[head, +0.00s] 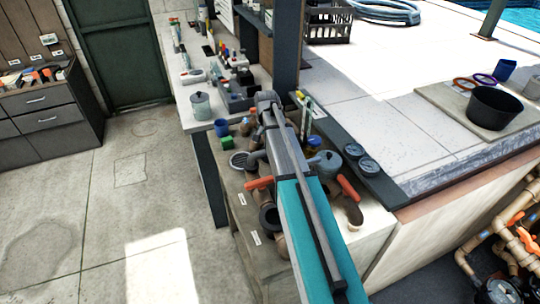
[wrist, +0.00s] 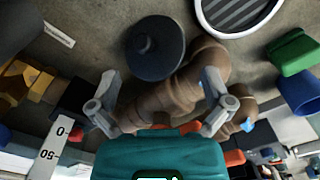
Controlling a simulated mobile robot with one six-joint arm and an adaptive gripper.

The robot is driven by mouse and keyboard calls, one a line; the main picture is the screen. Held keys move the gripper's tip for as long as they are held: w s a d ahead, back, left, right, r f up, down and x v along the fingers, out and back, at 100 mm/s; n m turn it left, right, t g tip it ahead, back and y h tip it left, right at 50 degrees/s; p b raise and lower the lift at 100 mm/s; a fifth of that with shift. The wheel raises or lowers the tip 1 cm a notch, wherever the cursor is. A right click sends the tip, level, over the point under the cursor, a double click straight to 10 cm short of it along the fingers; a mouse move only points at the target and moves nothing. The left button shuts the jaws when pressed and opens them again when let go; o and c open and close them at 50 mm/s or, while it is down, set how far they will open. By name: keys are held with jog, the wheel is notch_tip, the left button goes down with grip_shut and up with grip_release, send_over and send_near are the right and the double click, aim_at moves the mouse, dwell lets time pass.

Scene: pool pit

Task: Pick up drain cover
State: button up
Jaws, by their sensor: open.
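The drain cover (head: 238,160) is a round dark slatted grate with a pale rim. It lies flat on the bench, left of my arm in the head view. In the wrist view the drain cover (wrist: 238,14) is at the top, right of centre, partly cut off by the frame edge. My gripper (wrist: 160,104) is open and empty, with its two grey fingers spread apart above brown pipe fittings. The cover is outside the fingers, beyond the right one. In the head view my arm hides the fingers.
A dark disc with a knob (wrist: 155,48) and brown pipe (wrist: 180,88) lie close to the fingers. A green block (head: 226,143) and a blue cup (head: 221,127) stand near the cover. Gauges (head: 362,158) are on the right. The floor at left is clear.

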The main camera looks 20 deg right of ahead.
jog(key=shift+f+b, duration=2.6)
jog(key=shift+b, duration=0.05)
jog(key=c, duration=1.1)
jog(key=shift+r, duration=0.2)
notch_tip(320, 180, up, 10)
jog(key=p, duration=1)
jog(key=shift+f, duration=0.2)
jog(key=shift+r, duration=0.1)
notch_tip(320, 180, up, 7)
jog(key=p, duration=0.7)
notch_tip(320, 180, down, 8)
jog(key=b, duration=0.8)
jog(key=shift+f, duration=0.2)
